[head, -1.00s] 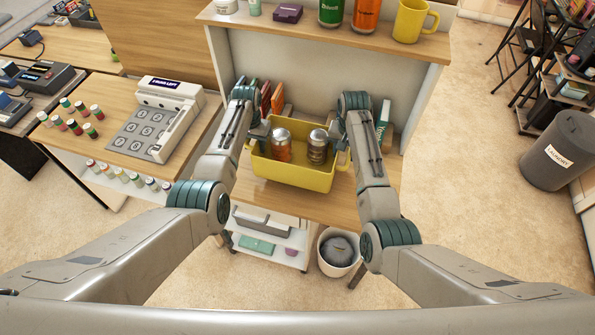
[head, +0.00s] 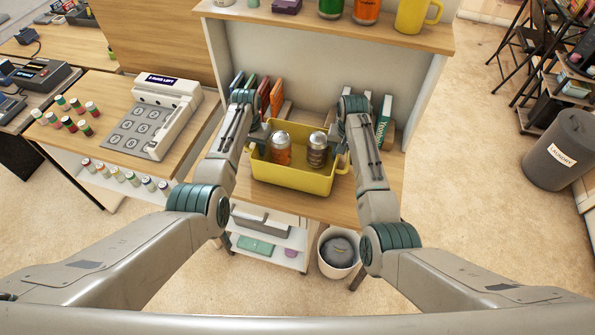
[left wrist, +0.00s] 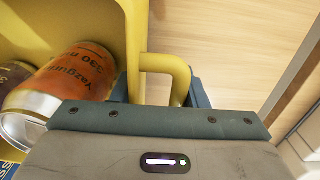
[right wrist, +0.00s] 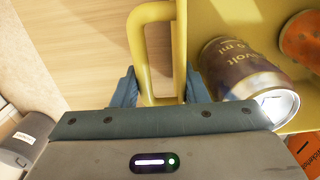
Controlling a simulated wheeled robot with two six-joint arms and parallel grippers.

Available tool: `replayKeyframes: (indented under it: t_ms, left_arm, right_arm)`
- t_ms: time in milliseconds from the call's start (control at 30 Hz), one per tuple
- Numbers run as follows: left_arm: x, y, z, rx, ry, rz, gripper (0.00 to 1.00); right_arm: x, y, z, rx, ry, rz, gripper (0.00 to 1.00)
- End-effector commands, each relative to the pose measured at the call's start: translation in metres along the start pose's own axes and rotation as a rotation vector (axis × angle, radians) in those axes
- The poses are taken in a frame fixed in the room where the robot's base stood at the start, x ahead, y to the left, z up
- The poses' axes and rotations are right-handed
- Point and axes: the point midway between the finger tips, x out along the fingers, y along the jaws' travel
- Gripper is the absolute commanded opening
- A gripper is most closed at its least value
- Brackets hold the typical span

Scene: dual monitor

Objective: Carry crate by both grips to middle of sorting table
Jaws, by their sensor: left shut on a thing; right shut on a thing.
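The yellow crate (head: 291,177) is level between my two arms in the head view, over the wooden table (head: 250,208) below the shelf. Two cans stand in it, an orange one (head: 281,149) and a dark one (head: 316,152). My left gripper (head: 262,135) is shut on the crate's left grip, which shows as a yellow loop (left wrist: 178,66) in the left wrist view. My right gripper (head: 338,138) is shut on the right grip, a loop (right wrist: 137,45) in the right wrist view. I cannot tell whether the crate's bottom touches the table.
Upright books (head: 270,96) stand behind the crate, with more (head: 384,122) at right. A shelf (head: 320,22) with mugs and containers overhangs the back. A white bin (head: 340,262) stands below.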

Motion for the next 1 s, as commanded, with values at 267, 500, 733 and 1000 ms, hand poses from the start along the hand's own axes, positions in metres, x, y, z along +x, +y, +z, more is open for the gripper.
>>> replayKeyframes:
  t_ms: [267,500,733,1000]
  left_arm:
    - [0.012,0.000,0.000,0.000,0.000,-0.001,0.46]
    - [0.012,0.000,0.000,0.000,0.000,0.000,0.62]
    - [0.006,0.000,0.000,0.000,0.001,0.000,0.62]
    - [-0.043,0.000,-0.001,0.000,0.006,-0.001,0.62]
  right_arm:
    - [0.011,0.000,0.000,0.000,0.001,-0.001,0.46]
    - [0.011,0.000,0.000,0.000,0.000,0.000,0.62]
    - [0.011,0.000,0.000,0.000,0.000,0.000,0.62]
    - [0.011,0.000,0.000,0.000,0.000,0.000,0.62]
